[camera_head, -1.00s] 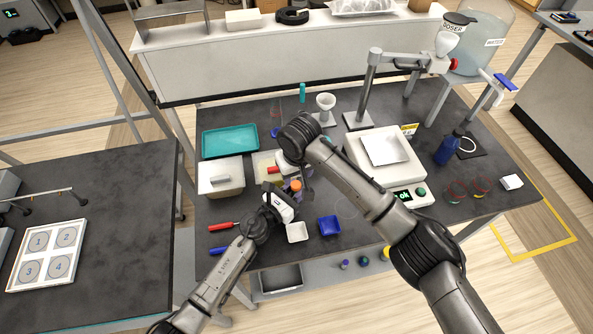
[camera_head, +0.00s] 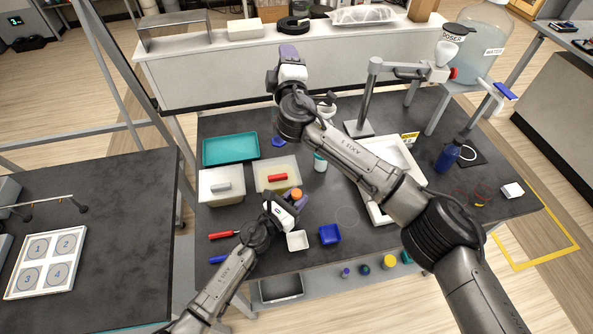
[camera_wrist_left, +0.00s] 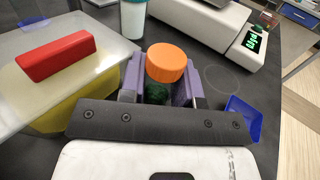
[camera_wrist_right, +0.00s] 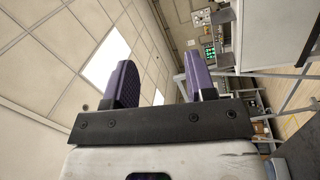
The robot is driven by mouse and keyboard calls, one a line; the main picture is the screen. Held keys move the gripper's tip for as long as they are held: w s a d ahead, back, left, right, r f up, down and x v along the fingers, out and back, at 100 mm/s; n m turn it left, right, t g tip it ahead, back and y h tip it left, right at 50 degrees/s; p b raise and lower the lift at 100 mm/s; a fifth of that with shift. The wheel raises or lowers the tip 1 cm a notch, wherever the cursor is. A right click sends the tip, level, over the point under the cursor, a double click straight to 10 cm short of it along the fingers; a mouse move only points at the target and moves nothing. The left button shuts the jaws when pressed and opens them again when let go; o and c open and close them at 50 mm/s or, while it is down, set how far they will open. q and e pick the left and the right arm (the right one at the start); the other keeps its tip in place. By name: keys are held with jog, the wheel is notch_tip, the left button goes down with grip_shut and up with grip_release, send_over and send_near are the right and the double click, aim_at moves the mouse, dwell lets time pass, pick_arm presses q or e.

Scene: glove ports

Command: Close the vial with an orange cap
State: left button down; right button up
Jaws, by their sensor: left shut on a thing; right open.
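The orange cap (camera_wrist_left: 166,62) sits on top of a vial (camera_wrist_left: 158,93) with dark green contents in the left wrist view. The cap looks level; whether it is fully tightened cannot be told. My left gripper (camera_head: 293,203) is shut on the vial, with purple fingers on both sides of it below the cap. The orange cap also shows in the head view (camera_head: 296,194). My right gripper (camera_head: 289,55) is raised over the back of the table, away from the vial. Its purple fingers stand apart and empty in the right wrist view (camera_wrist_right: 160,88).
A box with a red handle (camera_head: 277,178) and a white-lidded box (camera_head: 222,186) stand left of the vial. A white bottle (camera_head: 320,162) stands behind it. A white dish (camera_head: 297,241) and a blue dish (camera_head: 330,234) lie in front.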

jog(key=s+a+n+g+y, duration=0.5)
jog(key=a+n+y, duration=0.55)
jog(key=n, duration=0.85)
jog(key=s+a+f+n+g, duration=0.2)
jog(key=s+f+n+g, duration=0.2)
jog(key=f+n+g, duration=0.8)
jog(key=s+d+f+n+h, duration=0.2)
jog(key=d+n+h, duration=0.2)
jog(key=n, duration=0.2)
jog(key=s+d+f+n+g+h, duration=0.1)
jog(key=s+d+f+n+h, duration=0.1)
jog(key=d+f+n+h, duration=0.1)
jog(key=s+d+f+n+g+h, duration=0.1)
jog(key=d+f+n+h, duration=0.2)
jog(key=d+n+h, duration=0.3)
jog(key=shift+s+d+f+n, duration=0.15)
jog(key=shift+d+n, duration=0.1)
jog(key=shift+n, duration=0.4)
jog(key=shift+s+d+n, duration=0.1)
jog(key=shift+d+n, duration=0.15)
jog(key=shift+n, duration=0.45)
jog(key=shift+s+d+f+n, duration=0.15)
jog(key=shift+d+n, duration=0.1)
jog(key=shift+n, duration=0.4)
jog(key=shift+s+d+n+g+h, duration=0.25)
jog(key=shift+d+n+g, duration=0.05)
jog(key=shift+n, duration=1.1)
